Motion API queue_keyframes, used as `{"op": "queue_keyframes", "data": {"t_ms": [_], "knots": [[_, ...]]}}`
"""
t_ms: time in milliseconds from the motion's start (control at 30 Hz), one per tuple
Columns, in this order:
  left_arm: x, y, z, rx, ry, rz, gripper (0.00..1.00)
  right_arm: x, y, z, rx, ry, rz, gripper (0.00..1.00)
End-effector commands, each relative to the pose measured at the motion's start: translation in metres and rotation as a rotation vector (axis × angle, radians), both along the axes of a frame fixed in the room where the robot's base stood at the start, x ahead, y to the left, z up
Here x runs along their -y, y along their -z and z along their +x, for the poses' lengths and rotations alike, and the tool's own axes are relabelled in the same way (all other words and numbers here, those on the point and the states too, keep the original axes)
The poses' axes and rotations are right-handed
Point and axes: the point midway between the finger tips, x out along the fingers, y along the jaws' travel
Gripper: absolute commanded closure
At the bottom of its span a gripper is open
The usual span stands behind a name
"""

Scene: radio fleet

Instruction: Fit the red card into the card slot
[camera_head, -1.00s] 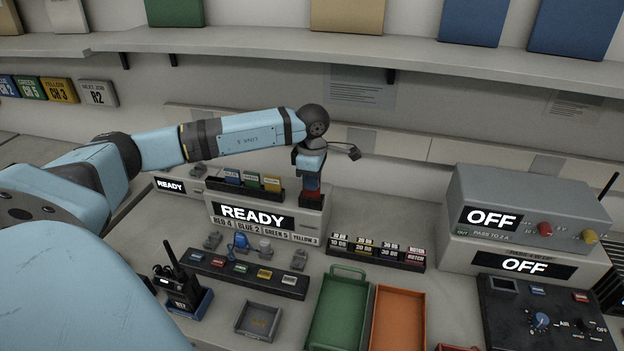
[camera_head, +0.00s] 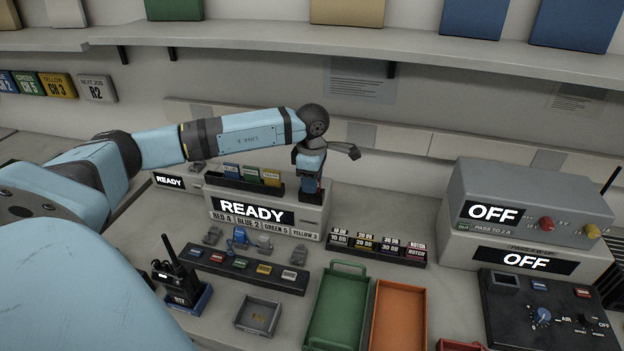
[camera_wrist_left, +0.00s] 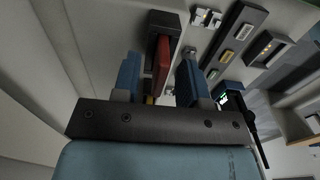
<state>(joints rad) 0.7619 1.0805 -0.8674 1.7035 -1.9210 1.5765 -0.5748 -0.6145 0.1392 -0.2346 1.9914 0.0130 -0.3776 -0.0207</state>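The red card (camera_wrist_left: 163,62) stands on edge at the dark card slot (camera_wrist_left: 166,22) in the left wrist view, its end apparently inside. My left gripper (camera_wrist_left: 160,82) has its two blue fingers apart, one on each side of the card, with gaps between. In the head view my left gripper (camera_head: 309,180) is over the right end of the READY console (camera_head: 307,217), at the black card slot (camera_head: 312,197). The card is mostly hidden by the fingers there. How deep it sits cannot be told. My right gripper is not in view.
A black rack (camera_head: 240,182) holds blue, green and yellow cards left of the slot. A radio (camera_head: 180,280), a green tray (camera_head: 338,308) and an orange tray (camera_head: 398,315) stand in front. Grey OFF units (camera_head: 530,205) stand at the right.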

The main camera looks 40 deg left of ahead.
Motion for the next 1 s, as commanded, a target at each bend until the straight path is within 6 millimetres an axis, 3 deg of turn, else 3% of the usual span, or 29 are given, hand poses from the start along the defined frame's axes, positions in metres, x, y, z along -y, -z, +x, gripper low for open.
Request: {"op": "queue_keyframes", "data": {"t_ms": [167, 600, 1000], "knots": [[0.0, 0.0, 0.0, 0.0, 0.0, 0.0, 0.61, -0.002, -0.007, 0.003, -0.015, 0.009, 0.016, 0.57], [0.0, -0.069, 0.0, 0.002, 0.0, 0.0, 0.61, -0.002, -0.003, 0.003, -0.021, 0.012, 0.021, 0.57], [0.0, -0.075, 0.0, 0.0, 0.0, 0.0, 0.61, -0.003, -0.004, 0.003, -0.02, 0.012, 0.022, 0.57]]}}
